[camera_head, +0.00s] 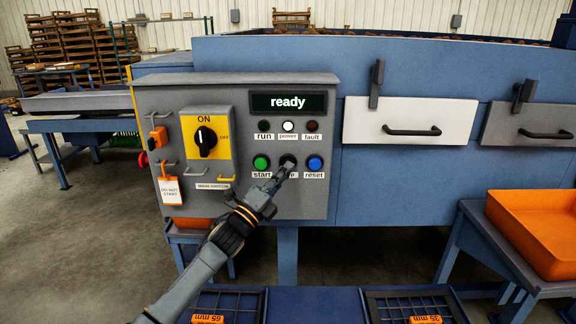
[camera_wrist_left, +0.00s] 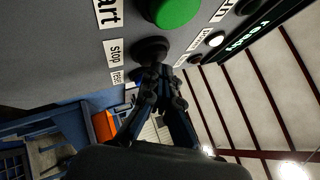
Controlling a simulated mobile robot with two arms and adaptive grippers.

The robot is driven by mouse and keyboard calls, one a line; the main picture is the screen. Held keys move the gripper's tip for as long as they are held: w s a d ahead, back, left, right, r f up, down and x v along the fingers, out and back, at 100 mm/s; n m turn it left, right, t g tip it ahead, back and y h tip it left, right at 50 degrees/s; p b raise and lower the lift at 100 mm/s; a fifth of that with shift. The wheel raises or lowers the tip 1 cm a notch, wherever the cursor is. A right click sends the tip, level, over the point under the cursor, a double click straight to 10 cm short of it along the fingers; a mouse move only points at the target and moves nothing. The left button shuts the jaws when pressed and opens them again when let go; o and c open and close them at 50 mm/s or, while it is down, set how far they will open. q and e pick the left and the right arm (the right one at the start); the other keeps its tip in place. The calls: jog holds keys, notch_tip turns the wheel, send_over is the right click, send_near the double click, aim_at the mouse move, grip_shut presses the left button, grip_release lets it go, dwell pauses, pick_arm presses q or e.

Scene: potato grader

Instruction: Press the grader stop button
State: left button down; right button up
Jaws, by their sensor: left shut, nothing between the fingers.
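The grader control panel (camera_head: 240,185) is a grey box with a display reading "ready". The stop button (camera_head: 288,160) is black and sits between the green start button (camera_head: 261,163) and the blue reset button (camera_head: 315,163). My left gripper (camera_head: 285,170) is shut and empty, with its tips at the stop button, partly covering it and its label. In the left wrist view the black stop button (camera_wrist_left: 151,48) is just beyond the shut fingertips (camera_wrist_left: 157,72); I cannot tell whether they touch. My right gripper is not in view.
A yellow main switch (camera_head: 206,139) set to ON and an orange tag (camera_head: 171,190) are on the panel's left. White and grey drawers (camera_head: 408,115) are at right. An orange tray (camera_head: 535,235) stands at far right. Crates (camera_head: 222,303) are below.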

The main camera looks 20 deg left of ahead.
pick_arm(q)
jog(key=shift+s+d+p, duration=0.2)
jog(key=shift+s+p, duration=0.1)
jog(key=shift+s, duration=0.5)
jog(key=s+p, duration=0.1)
jog(key=s, duration=0.1)
jog(key=s+d+p, duration=0.1)
jog(key=s, duration=0.1)
jog(key=shift+s+d, duration=0.2)
jog(key=shift+s, duration=0.2)
